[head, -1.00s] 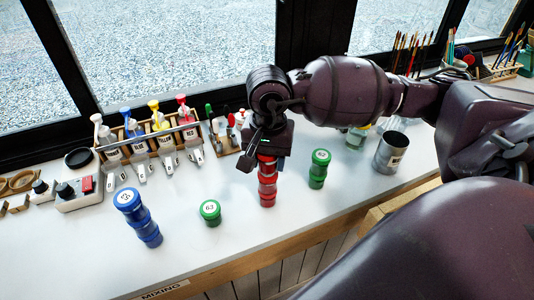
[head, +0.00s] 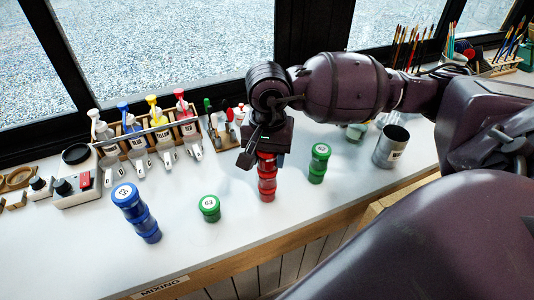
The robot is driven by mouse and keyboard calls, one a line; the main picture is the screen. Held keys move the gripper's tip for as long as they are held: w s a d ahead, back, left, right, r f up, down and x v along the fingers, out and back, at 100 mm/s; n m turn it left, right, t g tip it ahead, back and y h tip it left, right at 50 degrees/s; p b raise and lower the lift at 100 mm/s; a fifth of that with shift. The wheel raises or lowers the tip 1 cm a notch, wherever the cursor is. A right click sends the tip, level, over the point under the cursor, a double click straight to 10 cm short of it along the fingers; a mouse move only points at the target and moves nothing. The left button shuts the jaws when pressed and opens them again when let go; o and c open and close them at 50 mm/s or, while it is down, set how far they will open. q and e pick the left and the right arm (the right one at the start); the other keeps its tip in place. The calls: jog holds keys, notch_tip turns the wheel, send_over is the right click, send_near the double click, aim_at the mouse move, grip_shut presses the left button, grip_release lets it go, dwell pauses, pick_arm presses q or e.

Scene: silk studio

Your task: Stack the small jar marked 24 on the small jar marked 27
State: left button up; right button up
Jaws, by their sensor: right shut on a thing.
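My right gripper (head: 263,155) points down over a short column of small red jars (head: 267,187) on the white worktop. It is shut on the top red jar, whose upper part and lid the fingers hide. The red jars stand one above another, close to upright; I cannot see a gap between them. No number can be read on the red jars, so I cannot tell which is 24 or 27. My left gripper is not in view.
A metal can (head: 391,147) and a bottle rack (head: 150,138) stand farther off. The front worktop is clear.

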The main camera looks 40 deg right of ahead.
jog(key=shift+f, duration=0.3)
jog(key=o, duration=1)
jog(key=shift+r, duration=0.35)
notch_tip(320, 180, up, 9)
jog(key=shift+f, duration=0.15)
jog(key=shift+r, duration=0.8)
